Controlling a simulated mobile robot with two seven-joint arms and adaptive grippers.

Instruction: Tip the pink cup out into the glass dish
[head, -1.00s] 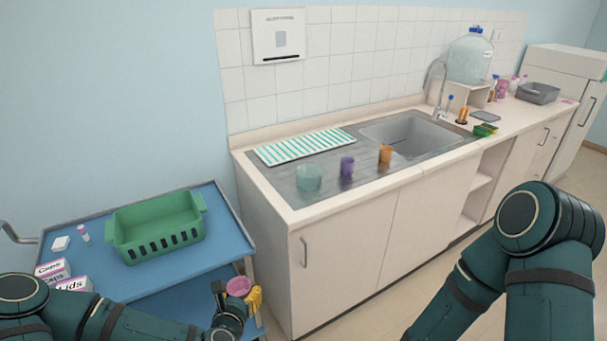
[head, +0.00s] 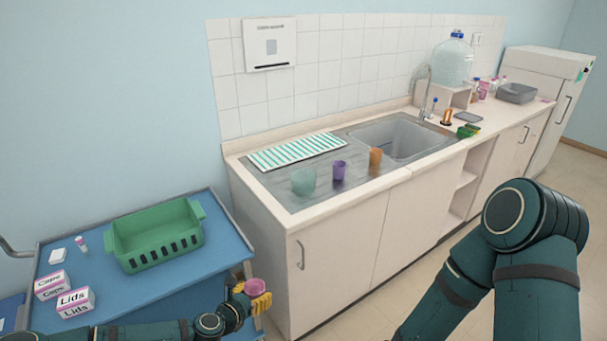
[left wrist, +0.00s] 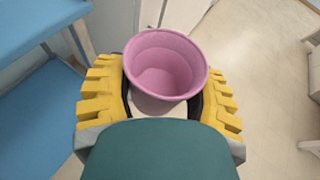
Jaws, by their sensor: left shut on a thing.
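The pink cup (head: 255,287) is held upright in my left gripper (head: 249,295), in front of the counter's left end and beside the blue trolley. In the left wrist view the pink cup (left wrist: 165,68) sits between the yellow fingers of my left gripper (left wrist: 165,95), and its inside looks empty. The glass dish (head: 304,181), pale green and clear, stands on the steel drainer near the counter's front left, apart from the cup. My right arm shows at the right, but its gripper is out of view.
A purple cup (head: 339,170) and an orange cup (head: 375,157) stand right of the dish. A striped cloth (head: 297,151) lies behind it, and the sink (head: 400,138) is farther right. A green basket (head: 155,240) and boxes stand on the blue trolley (head: 215,262).

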